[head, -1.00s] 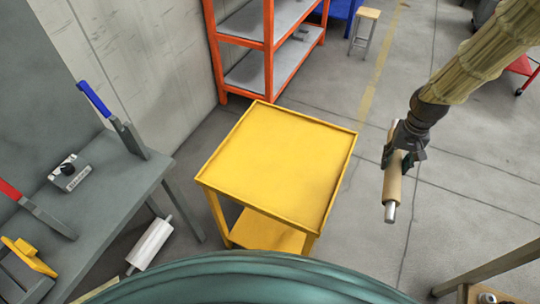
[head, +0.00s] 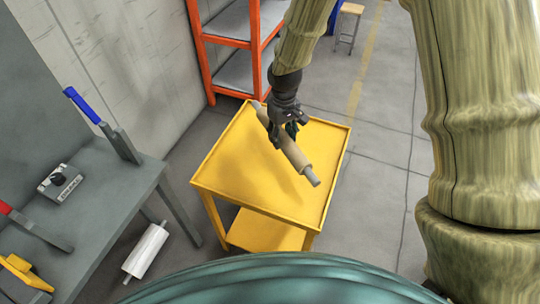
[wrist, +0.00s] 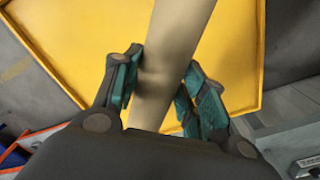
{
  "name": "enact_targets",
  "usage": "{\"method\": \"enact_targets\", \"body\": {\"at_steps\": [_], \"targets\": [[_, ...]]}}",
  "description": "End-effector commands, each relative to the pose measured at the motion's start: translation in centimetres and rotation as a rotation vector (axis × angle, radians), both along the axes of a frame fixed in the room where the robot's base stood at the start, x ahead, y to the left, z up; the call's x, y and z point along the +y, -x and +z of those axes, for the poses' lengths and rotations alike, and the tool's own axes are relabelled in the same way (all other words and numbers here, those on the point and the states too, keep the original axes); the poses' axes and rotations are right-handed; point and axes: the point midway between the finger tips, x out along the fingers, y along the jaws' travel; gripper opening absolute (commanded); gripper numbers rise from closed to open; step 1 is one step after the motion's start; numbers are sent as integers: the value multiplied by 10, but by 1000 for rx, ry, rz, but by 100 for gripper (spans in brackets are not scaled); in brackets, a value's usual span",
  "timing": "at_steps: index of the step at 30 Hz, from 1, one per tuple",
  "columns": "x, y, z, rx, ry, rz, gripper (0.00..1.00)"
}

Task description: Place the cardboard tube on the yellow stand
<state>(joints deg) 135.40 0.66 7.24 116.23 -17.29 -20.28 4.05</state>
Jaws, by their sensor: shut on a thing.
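The cardboard tube (head: 296,153) is tan with a thin grey core sticking out at its ends. My gripper (head: 285,133) is shut on the tube near its middle. In the head view the tube lies slantwise over the top of the yellow stand (head: 225,165), with a shadow on the stand's surface, so it appears held above it. In the wrist view the tube (wrist: 165,55) runs between my two teal-padded fingers (wrist: 160,90), with the yellow top (wrist: 225,50) behind it. The exact height of the gap cannot be told.
The stand's top has a low raised rim and holds nothing else. A grey workbench (head: 105,190) with tools is at the left. A white roll (head: 146,252) lies on the floor between them. An orange shelf (head: 256,55) stands behind the stand.

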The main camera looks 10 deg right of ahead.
Motion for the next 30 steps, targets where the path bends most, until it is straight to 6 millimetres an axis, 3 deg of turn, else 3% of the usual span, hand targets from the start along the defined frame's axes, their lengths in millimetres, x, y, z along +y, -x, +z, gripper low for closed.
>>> {"method": "enact_targets", "body": {"at_steps": [30], "targets": [[68, 84, -50, 4, 3, 1898, 1]]}}
